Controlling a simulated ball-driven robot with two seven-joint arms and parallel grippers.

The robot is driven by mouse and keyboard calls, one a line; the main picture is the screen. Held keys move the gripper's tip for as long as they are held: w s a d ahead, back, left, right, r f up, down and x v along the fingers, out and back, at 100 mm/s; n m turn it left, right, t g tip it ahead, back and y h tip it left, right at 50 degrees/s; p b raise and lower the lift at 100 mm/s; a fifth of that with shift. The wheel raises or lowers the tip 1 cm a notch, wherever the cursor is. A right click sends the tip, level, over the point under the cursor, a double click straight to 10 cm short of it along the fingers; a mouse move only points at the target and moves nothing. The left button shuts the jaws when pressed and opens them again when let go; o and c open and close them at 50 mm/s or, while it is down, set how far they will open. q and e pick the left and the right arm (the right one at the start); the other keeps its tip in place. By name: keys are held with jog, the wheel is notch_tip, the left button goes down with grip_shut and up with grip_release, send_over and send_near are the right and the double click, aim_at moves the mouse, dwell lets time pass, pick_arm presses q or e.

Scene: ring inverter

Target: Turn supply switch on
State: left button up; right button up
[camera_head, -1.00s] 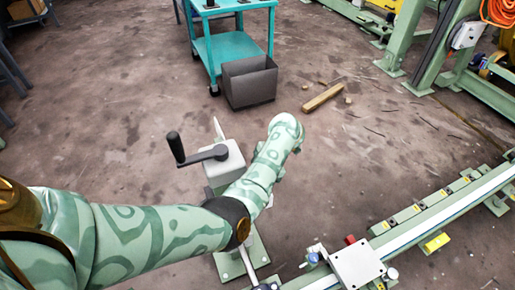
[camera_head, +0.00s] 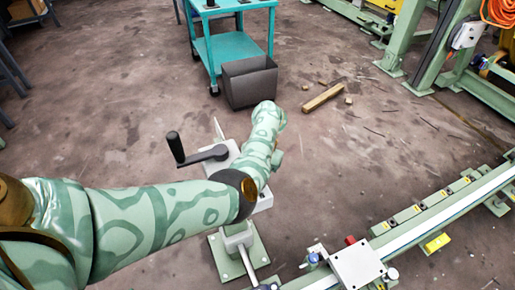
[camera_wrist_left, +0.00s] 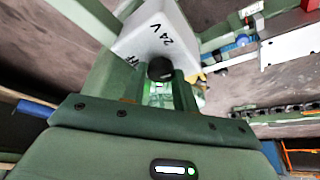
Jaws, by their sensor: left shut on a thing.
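The supply switch shows in the left wrist view as a pale grey box (camera_wrist_left: 150,28) with "24 V" and a partly hidden "FF" marking on its face. A round black knob (camera_wrist_left: 160,68) stands out from it. My left gripper (camera_wrist_left: 160,84) is shut on the knob, with one finger on each side. In the head view my left arm covers the gripper and the knob; part of a grey box (camera_head: 232,148) on a post shows beside the arm. The switch's exact position cannot be read. My right gripper is in neither view.
A black crank handle (camera_head: 178,150) sticks out left of the grey box. A long green rail (camera_head: 440,212) with a white plate (camera_head: 357,264) lies at the lower right. A teal cart (camera_head: 232,45), a dark bin (camera_head: 250,84) and a wooden block (camera_head: 322,97) are farther back.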

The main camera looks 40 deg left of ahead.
pick_arm(q)
jog(key=shift+n, duration=0.5)
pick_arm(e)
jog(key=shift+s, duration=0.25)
pick_arm(q)
jog(key=o, duration=1)
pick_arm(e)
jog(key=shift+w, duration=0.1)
pick_arm(q)
jog(key=shift+w+r, duration=0.1)
jog(key=shift+r, duration=0.05)
jog(key=p+v, duration=0.1)
jog(key=v, duration=0.4)
jog(key=p+v, duration=0.1)
jog(key=v, duration=1)
jog(key=shift+a+p, duration=0.25)
jog(key=shift+p, duration=0.15)
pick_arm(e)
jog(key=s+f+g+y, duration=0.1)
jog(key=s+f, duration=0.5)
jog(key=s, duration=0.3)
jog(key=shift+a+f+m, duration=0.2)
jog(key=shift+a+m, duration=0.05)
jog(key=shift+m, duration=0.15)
